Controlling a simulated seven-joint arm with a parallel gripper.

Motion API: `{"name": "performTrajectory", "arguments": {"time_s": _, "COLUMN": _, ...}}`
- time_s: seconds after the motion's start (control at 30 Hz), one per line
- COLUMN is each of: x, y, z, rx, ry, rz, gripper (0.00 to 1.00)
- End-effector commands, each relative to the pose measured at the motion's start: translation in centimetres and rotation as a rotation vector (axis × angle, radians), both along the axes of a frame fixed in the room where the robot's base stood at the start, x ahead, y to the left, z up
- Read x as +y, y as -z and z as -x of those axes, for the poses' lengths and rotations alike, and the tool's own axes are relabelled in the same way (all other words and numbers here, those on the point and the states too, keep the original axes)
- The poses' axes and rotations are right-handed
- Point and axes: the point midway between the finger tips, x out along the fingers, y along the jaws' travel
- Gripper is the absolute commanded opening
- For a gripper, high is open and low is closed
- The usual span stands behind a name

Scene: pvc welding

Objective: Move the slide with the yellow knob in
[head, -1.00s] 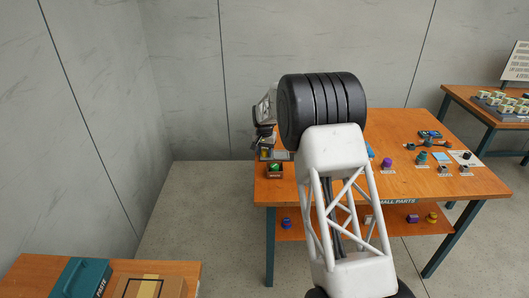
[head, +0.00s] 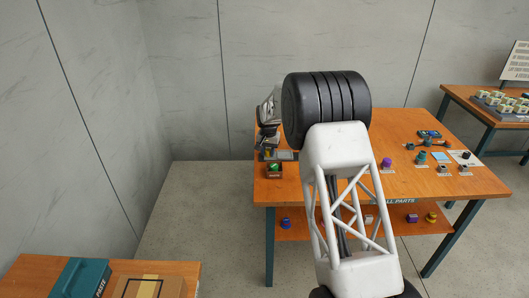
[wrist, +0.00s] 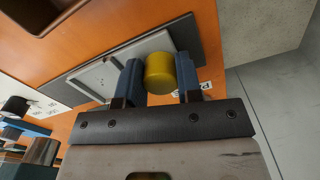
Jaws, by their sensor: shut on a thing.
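The yellow knob (wrist: 160,73) is a short yellow cylinder in the middle of the wrist view. My gripper (wrist: 160,80) is shut on it, with one blue finger on each side. The slide under the knob is mostly hidden; a light grey plate (wrist: 105,72) on a dark base (wrist: 205,45) shows behind the fingers. In the head view the grey device (head: 283,155) stands at the left end of the small parts table, and my gripper (head: 268,142) is beside it, too small to show the knob.
A second table (head: 465,98) stands at the far right. A teal box (head: 80,278) is at the lower left.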

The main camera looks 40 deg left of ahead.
Motion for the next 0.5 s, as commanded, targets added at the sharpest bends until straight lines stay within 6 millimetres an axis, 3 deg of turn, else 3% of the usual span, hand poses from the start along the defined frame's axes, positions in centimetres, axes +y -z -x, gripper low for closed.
{"name": "performTrajectory", "arguments": {"time_s": 0.3, "x": -3.3, "y": -0.1, "z": -3.3, "rx": -0.001, "ry": 0.003, "rz": -0.001, "gripper": 0.0}}
{"name": "performTrajectory", "arguments": {"time_s": 0.5, "x": -3.6, "y": 0.0, "z": -3.7, "rx": -0.001, "ry": 0.002, "rz": -0.001, "gripper": 0.0}}
